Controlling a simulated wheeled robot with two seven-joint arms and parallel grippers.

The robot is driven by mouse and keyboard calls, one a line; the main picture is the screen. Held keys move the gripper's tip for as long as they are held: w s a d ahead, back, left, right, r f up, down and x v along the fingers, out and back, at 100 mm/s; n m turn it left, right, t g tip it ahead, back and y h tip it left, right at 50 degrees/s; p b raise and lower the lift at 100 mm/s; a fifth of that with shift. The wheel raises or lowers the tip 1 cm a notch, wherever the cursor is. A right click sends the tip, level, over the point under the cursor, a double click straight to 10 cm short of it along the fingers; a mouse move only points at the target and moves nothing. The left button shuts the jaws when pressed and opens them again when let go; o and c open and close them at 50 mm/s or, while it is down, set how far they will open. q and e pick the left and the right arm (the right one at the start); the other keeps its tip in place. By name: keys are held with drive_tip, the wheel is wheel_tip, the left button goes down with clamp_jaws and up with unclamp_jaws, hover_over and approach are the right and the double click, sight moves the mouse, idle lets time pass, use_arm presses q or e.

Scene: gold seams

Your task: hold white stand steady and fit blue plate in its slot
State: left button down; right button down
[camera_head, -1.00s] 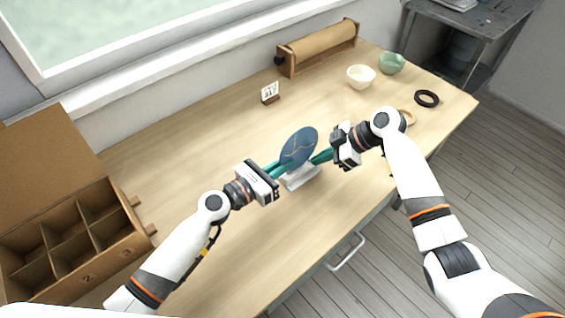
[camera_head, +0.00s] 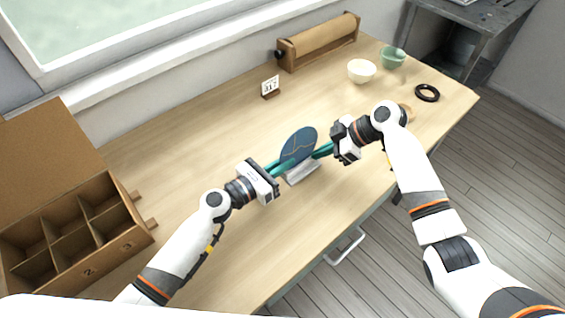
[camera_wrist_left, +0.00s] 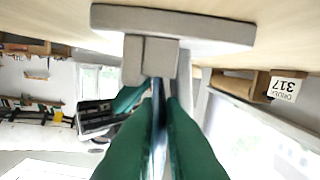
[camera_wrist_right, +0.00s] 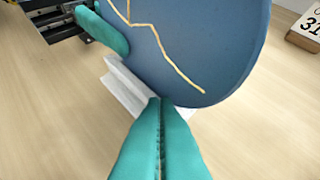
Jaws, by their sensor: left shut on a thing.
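The blue plate (camera_head: 299,146), with gold seams, stands on edge at the white stand (camera_head: 303,173) on the table. My left gripper (camera_head: 277,168) is shut on the plate's edge, one finger on each face. In the left wrist view the plate (camera_wrist_left: 157,125) is edge-on between the fingers, with the stand (camera_wrist_left: 172,22) beyond. My right gripper (camera_head: 325,151) is shut at the stand's other side. In the right wrist view its fingertips (camera_wrist_right: 160,102) are together close to the stand (camera_wrist_right: 125,88) and the plate's lower rim. I cannot tell whether the plate is seated in the slot.
A divided cardboard box (camera_head: 75,232) stands at the left. A small number card (camera_head: 270,86) and a brown roll holder (camera_head: 318,43) are at the back. A cream bowl (camera_head: 361,71), green bowl (camera_head: 392,58) and black ring (camera_head: 427,93) lie at the right. The front table is clear.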

use_arm(q)
drive_tip(key=c, duration=1.5)
unclamp_jaws()
drive_tip(key=shift+a+f, duration=0.1)
drive_tip(key=shift+a, duration=0.05)
drive_tip(key=shift+c, duration=0.5)
drive_tip(key=shift+o, duration=0.6)
drive_tip(key=shift+w, duration=0.1)
drive_tip(key=shift+a, duration=0.2)
drive_tip(key=shift+s+a+f, duration=0.15)
drive_tip(key=shift+s, duration=0.1)
drive_tip(key=shift+o, duration=1.2)
drive_tip(key=shift+s+a, duration=0.25)
drive_tip(key=shift+v, duration=3.25)
drive_tip(key=shift+s+d, duration=0.15)
drive_tip(key=shift+d, duration=0.05)
